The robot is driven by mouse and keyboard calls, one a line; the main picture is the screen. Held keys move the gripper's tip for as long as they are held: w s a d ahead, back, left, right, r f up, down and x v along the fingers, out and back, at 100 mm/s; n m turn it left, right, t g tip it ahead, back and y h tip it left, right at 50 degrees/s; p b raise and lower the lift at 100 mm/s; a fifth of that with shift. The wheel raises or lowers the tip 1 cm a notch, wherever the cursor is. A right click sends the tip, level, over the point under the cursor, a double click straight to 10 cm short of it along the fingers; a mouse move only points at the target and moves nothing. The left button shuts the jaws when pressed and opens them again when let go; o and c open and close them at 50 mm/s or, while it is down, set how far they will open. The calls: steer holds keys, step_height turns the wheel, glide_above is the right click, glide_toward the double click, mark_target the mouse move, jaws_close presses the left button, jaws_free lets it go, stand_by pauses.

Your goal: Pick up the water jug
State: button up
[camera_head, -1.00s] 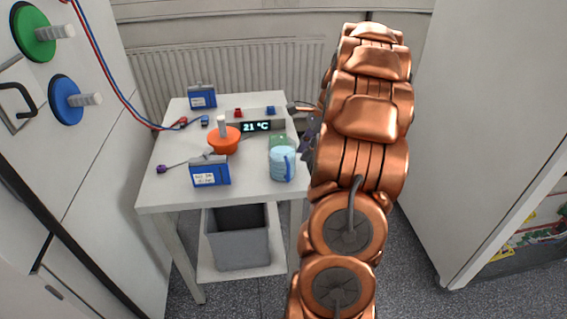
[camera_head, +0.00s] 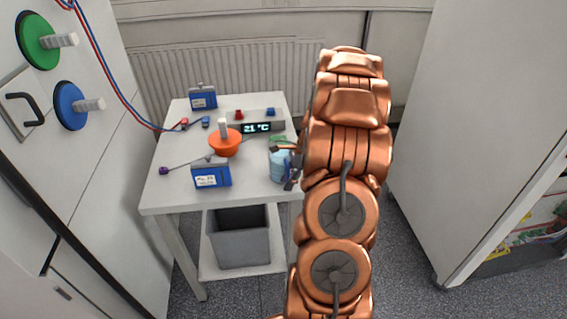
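The water jug (camera_head: 279,168) is light blue and stands upright at the right edge of the white table (camera_head: 168,197). My copper arm comes up on the right of the picture. My gripper (camera_head: 290,165) is at the jug's right side, largely hidden behind my arm. Dark finger parts overlap the jug's right side and handle area. I cannot tell whether they touch it, or whether the fingers are open or shut.
On the table are an orange knob-like object (camera_head: 225,142), a blue-white box (camera_head: 211,174) in front, another (camera_head: 203,97) at the back, and a display (camera_head: 257,128) reading 21 °C. A grey bin (camera_head: 241,238) sits below. A cabinet with cables (camera_head: 110,92) is left.

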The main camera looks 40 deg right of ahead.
steer(key=shift+f, duration=0.1)
steer(key=shift+c, duration=0.3)
jaws_close()
